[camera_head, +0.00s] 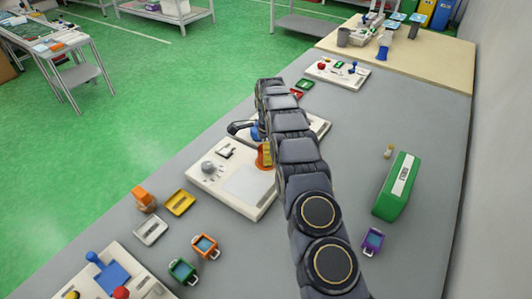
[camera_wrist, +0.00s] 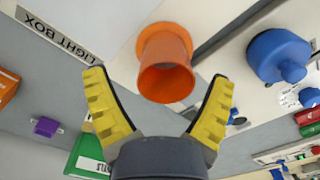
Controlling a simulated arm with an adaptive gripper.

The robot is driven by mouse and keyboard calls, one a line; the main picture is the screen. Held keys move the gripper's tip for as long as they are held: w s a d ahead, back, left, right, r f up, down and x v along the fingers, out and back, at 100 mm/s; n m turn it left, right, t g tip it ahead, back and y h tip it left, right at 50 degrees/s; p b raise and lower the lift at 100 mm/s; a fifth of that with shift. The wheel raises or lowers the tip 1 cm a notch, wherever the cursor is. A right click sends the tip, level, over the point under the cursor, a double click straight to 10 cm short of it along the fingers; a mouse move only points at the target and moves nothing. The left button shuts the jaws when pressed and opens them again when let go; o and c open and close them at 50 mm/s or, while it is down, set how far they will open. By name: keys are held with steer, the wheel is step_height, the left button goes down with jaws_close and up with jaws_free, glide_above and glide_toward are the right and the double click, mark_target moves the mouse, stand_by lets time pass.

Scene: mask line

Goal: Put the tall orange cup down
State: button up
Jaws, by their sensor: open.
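The tall orange cup (camera_wrist: 166,48) is on a cream-white panel, with its wide flange against the panel and its open rim toward the wrist camera. My gripper (camera_wrist: 158,77) is open, with one yellow finger on each side of the cup and a visible gap to it on both sides. In the head view, the orange cup (camera_head: 262,159) shows partly at the left of my arm, near the far edge of the white panel (camera_head: 218,186). My arm covers most of the gripper there.
A blue round object (camera_wrist: 278,55) is on a neighbouring panel. Grey table is clear between.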

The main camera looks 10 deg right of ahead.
step_height(320, 180, up, 12)
steer(key=shift+f, duration=0.25)
steer(key=s+a+r+n, duration=0.1)
steer(key=s+r+n, duration=0.5)
steer(key=s, duration=0.4)
steer(key=s+a+r+n, duration=0.2)
steer(key=s+r+n, duration=0.2)
steer(key=s+r, duration=0.5)
steer(key=s+d+f+n+g, duration=0.1)
steer(key=s+n, duration=0.8)
steer(key=s, duration=1.8)
step_height(320, 180, down, 2)
steer(key=shift+s+d+f+g, duration=0.15)
steer(key=shift+g, duration=0.15)
